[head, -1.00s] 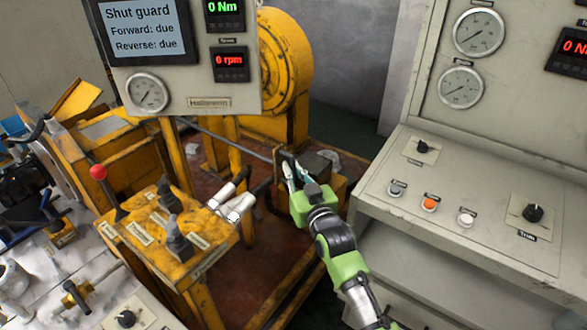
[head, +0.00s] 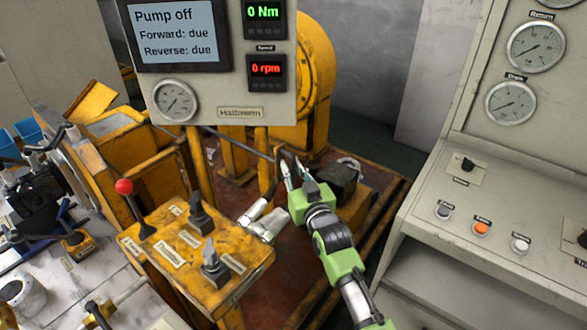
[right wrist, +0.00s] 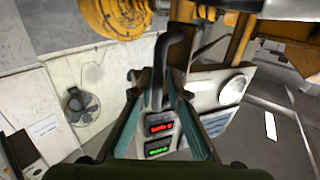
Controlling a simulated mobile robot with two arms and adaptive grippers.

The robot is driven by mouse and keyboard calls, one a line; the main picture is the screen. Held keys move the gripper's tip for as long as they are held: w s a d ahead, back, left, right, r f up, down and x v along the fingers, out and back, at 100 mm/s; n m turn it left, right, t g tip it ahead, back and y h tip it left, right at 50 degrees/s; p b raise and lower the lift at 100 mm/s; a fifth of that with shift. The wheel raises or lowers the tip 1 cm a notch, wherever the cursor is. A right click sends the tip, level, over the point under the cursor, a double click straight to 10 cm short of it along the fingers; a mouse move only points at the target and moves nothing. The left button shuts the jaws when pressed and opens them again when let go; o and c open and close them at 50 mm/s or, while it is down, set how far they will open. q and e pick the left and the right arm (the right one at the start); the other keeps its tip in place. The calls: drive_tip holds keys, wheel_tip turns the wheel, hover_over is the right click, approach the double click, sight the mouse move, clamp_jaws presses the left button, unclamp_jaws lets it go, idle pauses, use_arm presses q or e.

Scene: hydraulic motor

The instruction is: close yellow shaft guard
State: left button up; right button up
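A black bent handle (right wrist: 160,85) stands between the two fingers of my right gripper in the right wrist view. In the head view my right gripper (head: 291,166) reaches in beside the yellow frame, near the shaft (head: 237,143). Its fingertips are apart around the handle, with a narrow gap at one side. The handle appears to belong to the yellow shaft guard, but the guard itself is largely hidden and hard to tell from the other yellow parts. The screen (head: 177,34) reads "Pump off". My left gripper is not in view.
A yellow control box (head: 195,253) with a red-knobbed lever and black levers stands left of my right arm. A grey console (head: 480,215) with gauges and buttons is at the right. The gauge panel (head: 225,95) hangs above the shaft.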

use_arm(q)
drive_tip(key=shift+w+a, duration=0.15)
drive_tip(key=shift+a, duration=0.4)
use_arm(e)
drive_tip(key=v, duration=1.2)
